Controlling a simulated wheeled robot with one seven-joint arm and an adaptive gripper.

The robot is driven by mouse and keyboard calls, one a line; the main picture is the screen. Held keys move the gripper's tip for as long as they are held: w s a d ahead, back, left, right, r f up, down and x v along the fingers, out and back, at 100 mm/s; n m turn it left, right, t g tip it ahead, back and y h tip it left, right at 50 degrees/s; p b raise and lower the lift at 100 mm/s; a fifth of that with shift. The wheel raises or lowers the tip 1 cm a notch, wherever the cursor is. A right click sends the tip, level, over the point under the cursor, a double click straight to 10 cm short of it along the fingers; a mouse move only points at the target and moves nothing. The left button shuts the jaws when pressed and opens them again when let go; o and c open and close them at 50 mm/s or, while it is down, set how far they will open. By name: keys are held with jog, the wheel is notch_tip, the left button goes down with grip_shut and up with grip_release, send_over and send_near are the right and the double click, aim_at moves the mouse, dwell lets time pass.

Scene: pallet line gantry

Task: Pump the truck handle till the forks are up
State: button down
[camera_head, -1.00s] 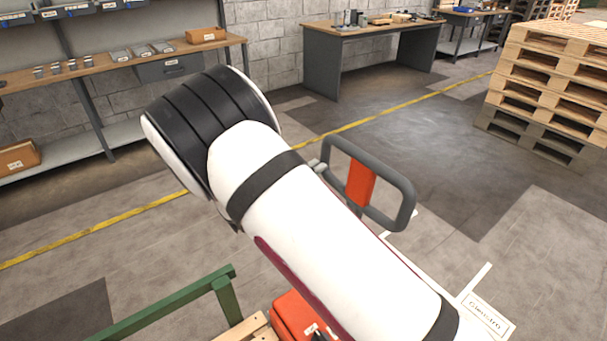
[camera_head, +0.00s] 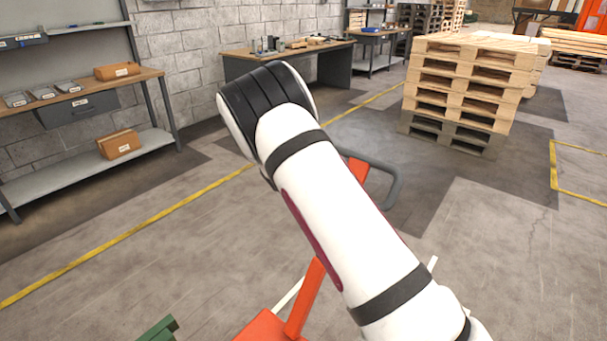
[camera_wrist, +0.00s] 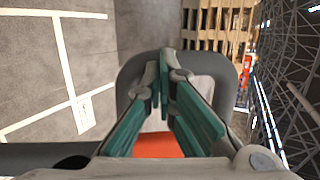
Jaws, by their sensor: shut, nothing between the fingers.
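The truck handle is a dark grey loop (camera_head: 391,188) with an orange-red centre piece (camera_head: 357,171). My white arm hides its left side in the head view. Below it, an orange-red shaft (camera_head: 307,289) leads down to the orange-red truck body (camera_head: 266,327) at the bottom edge. In the wrist view my gripper (camera_wrist: 165,62) is shut and empty, its teal fingers converging across the grey handle loop (camera_wrist: 128,75). The orange centre piece (camera_wrist: 155,146) shows below between the fingers. Whether the fingers touch the loop cannot be told. The forks are not clearly visible.
A tall stack of wooden pallets (camera_head: 470,85) stands at the back right. A shelf bench (camera_head: 85,95) is on the left and a workbench (camera_head: 290,62) at the back. A green rail end (camera_head: 160,328) is at the bottom. Floor around the truck is mostly clear.

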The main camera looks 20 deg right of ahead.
jog(key=shift+w+d+f, duration=0.1)
jog(key=shift+w+d, duration=0.05)
jog(key=shift+d, duration=0.15)
